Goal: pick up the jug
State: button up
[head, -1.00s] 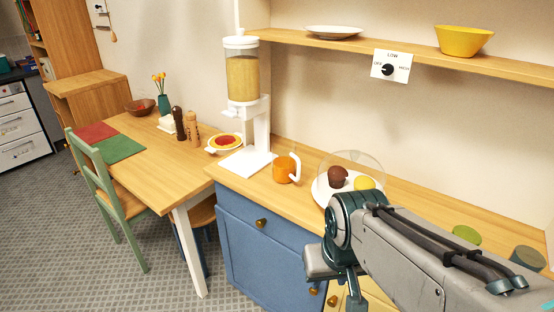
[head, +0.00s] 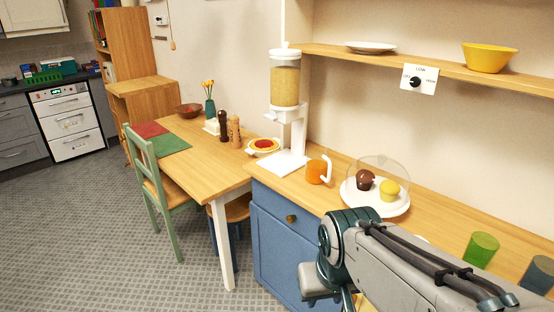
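An orange vessel with a white handle (head: 317,171), the only jug-like thing I see, stands upright on the wooden counter (head: 284,188). Its handle points right. It is just right of the white dispenser's foot and left of the plate with the muffins. Nothing is touching it from my side. My arm crosses the lower right of the head view, in front of the counter. My gripper fingers do not show, so I cannot see whether they are open or shut.
A cereal dispenser (head: 285,80) stands left of the vessel. A plate (head: 395,209) with two muffins under a clear dome is to its right. A green cup (head: 481,249) and a grey-blue cup (head: 538,274) stand farther right. A shelf (head: 440,66) overhangs the counter.

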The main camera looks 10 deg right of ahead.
aim_at(317, 159)
jog(key=u, duration=0.2)
jog(key=i, duration=1.2)
jog(key=z, duration=0.3)
